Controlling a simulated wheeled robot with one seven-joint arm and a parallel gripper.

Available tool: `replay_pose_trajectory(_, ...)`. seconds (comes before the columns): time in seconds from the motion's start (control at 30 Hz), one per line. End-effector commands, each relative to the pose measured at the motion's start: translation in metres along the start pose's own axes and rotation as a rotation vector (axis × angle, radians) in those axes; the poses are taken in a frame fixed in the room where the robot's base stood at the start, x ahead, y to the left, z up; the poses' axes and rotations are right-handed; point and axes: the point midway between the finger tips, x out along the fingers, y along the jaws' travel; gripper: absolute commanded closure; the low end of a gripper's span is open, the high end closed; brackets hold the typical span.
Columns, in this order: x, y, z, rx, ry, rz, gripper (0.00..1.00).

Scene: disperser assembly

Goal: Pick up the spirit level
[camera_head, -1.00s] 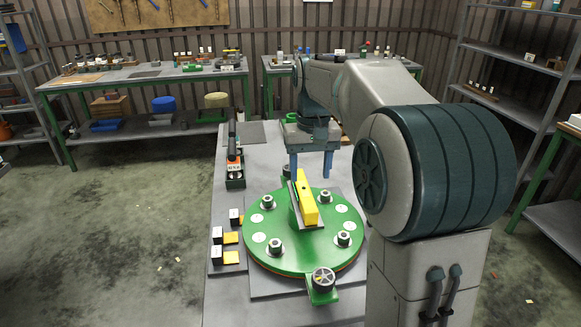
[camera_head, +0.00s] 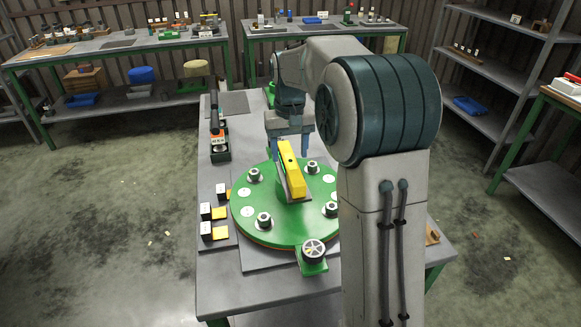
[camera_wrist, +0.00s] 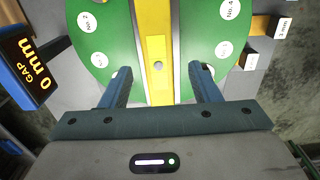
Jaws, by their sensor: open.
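The spirit level is a yellow bar (camera_head: 290,170) resting on a grey plate at the middle of the green round disc (camera_head: 250,218). In the wrist view the yellow bar (camera_wrist: 157,60) runs up the picture between my two fingers. In the wrist view my gripper (camera_wrist: 160,82) is open, with one blue finger on each side of the bar and a gap on both sides. How far the fingertips reach down beside the bar is unclear.
Several dark posts with metal collars (camera_head: 264,221) stand on the disc. A handwheel (camera_head: 313,250) is at its front. Small blocks with yellow parts (camera_head: 213,222) lie left, and a black tool (camera_head: 215,122) stands behind them. A gap display (camera_wrist: 30,65) shows in the wrist view.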

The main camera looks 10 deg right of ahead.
Motion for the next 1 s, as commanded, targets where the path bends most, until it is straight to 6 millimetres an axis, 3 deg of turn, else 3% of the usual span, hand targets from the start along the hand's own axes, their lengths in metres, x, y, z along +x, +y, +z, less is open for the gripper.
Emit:
replay_pose_trajectory(0.23,0.036,0.002,0.001,0.002,-0.002,0.0,0.44)
replay_pose_trajectory(0.53,0.042,0.002,0.001,0.002,0.0,0.001,0.44)
replay_pose_trajectory(0.57,0.042,0.002,0.001,0.002,0.0,0.0,0.49)
replay_pose_trajectory(0.73,0.042,0.002,0.001,0.002,0.0,0.001,0.96)
replay_pose_trajectory(0.77,0.042,0.002,0.001,0.002,0.0,0.001,1.0)
replay_pose_trajectory(1.0,0.041,0.002,0.001,0.002,0.002,0.001,1.0)
